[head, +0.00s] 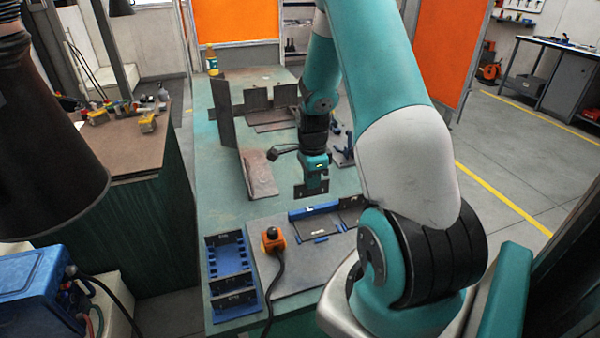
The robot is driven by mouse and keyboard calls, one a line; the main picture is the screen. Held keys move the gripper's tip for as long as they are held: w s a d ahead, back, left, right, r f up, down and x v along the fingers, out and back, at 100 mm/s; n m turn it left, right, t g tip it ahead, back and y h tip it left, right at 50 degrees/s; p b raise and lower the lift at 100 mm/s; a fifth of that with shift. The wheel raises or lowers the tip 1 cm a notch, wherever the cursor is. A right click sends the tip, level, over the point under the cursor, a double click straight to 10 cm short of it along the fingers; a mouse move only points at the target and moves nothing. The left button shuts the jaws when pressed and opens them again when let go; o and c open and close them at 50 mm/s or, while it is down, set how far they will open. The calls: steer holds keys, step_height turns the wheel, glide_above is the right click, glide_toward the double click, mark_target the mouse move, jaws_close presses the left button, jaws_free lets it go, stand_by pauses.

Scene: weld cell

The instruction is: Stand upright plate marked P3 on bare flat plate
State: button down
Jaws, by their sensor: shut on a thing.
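My gripper (314,184) points down over the middle of the bench and is shut on a small dark upright plate (301,192). The plate hangs below the fingers, with small light spots on its face; no P3 mark is readable. It looks just above the bench, but the exact gap cannot be told.
A blue rack (212,262) with dark plates stands at the front left of the green bench (208,180). An orange box (272,240) with a black knob and cable sits beside it. A blue-edged fixture (315,209) lies in front of my gripper. A bottle (212,62) stands far back.

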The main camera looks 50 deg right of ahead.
mark_target(312, 195)
steer(key=shift+s+d+f+b, duration=0.1)
steer(key=shift+f+b, duration=1.9)
steer(key=shift+f, duration=0.7)
steer(key=shift+f+b, duration=1.15)
steer(key=shift+f, duration=0.6)
stand_by(0.4)
steer(key=c, duration=1.2)
jaws_free()
steer(key=shift+o, duration=0.2)
step_height(312, 195, up, 8)
steer(key=p, duration=0.6)
steer(key=shift+p, duration=0.35)
